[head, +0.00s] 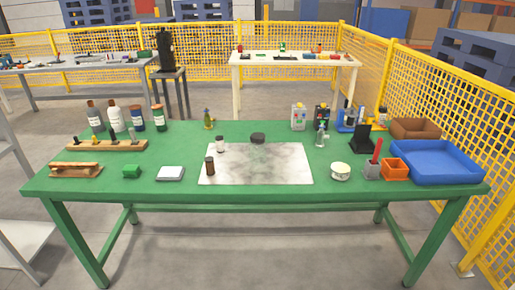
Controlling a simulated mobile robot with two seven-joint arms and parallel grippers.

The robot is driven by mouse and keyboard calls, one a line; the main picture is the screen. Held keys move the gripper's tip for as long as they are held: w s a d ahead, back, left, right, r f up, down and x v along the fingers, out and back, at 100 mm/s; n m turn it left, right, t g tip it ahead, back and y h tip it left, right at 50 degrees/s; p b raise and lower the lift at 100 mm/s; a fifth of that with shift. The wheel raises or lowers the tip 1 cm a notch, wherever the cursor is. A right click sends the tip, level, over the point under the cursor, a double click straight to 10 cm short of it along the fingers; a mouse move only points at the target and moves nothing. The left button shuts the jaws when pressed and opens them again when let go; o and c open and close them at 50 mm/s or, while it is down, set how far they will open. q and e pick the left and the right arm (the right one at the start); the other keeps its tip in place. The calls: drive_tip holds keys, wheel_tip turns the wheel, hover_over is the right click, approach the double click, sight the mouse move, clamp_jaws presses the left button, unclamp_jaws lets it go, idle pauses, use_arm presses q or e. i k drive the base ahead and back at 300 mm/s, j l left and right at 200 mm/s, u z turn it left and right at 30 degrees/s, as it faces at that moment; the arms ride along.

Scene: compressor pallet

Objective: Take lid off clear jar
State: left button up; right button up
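A jar that looks clear (258,149) stands near the back middle of the pale marbled mat (270,172) on the green table. A dark round lid (258,136) sits on top of it. The jar's body is hard to make out against the mat. Neither of my grippers shows in the head view.
A small pale jar with a dark top (220,147) and a brown bottle (210,168) stand on the mat's left part. A white round tub (340,173), a grey cup (371,171) and a blue tray (437,172) are right. Bottles (115,120) stand back left. The mat's front right is clear.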

sight(258, 152)
drive_tip(key=i+j, duration=0.15)
drive_tip(key=i, duration=0.75)
